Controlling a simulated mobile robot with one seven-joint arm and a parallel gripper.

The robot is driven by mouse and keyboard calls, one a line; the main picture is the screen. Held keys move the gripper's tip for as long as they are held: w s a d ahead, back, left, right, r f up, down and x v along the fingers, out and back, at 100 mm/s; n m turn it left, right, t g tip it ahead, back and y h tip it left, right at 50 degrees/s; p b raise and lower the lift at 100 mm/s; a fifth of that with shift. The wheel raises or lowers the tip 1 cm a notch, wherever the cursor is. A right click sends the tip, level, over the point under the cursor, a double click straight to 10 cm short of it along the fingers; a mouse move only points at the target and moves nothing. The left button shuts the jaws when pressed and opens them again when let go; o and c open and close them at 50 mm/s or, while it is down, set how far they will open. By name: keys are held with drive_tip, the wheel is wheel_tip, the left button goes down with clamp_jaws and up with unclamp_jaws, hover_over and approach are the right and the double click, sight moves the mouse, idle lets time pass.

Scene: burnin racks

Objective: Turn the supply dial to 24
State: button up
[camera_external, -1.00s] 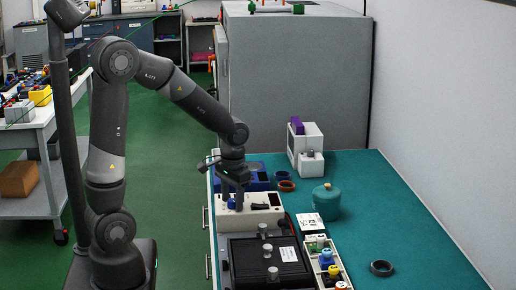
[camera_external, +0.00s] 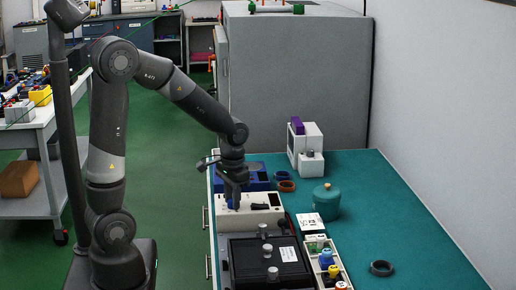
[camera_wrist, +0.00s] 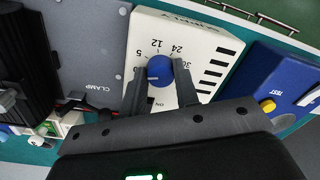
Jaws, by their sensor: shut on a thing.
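The supply is a cream box (camera_external: 262,213) on the teal bench; in the wrist view its face (camera_wrist: 205,38) carries the numbers 5, 12, 24 and 30 in an arc. Its round blue dial (camera_wrist: 160,69) sits inside that arc. A white mark on the dial points left, below the 5 and away from the 24. My gripper (camera_wrist: 160,80) has one finger on each side of the dial and is shut on it. In the external view my gripper (camera_external: 232,198) comes down from above and hides most of the dial.
A blue unit (camera_wrist: 275,85) with a yellow TEST button stands beside the supply. A black clamp fixture (camera_external: 268,258) lies in front, near a tray (camera_external: 318,262) of coloured parts. A teal canister (camera_external: 326,204) stands to the right. The bench's right side is largely clear.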

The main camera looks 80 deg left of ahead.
drive_tip(key=m, duration=0.6)
drive_tip(key=shift+m, duration=0.4)
drive_tip(key=m, duration=0.6)
drive_tip(key=shift+s+a+t, duration=0.1)
drive_tip(key=shift+t, duration=0.2)
drive_tip(key=m, duration=0.6)
drive_tip(key=shift+m, duration=0.4)
drive_tip(key=m, duration=0.6)
drive_tip(key=shift+a+h, duration=0.1)
drive_tip(key=shift+h, duration=0.2)
drive_tip(key=o, duration=1)
drive_tip(key=shift+r, duration=0.1)
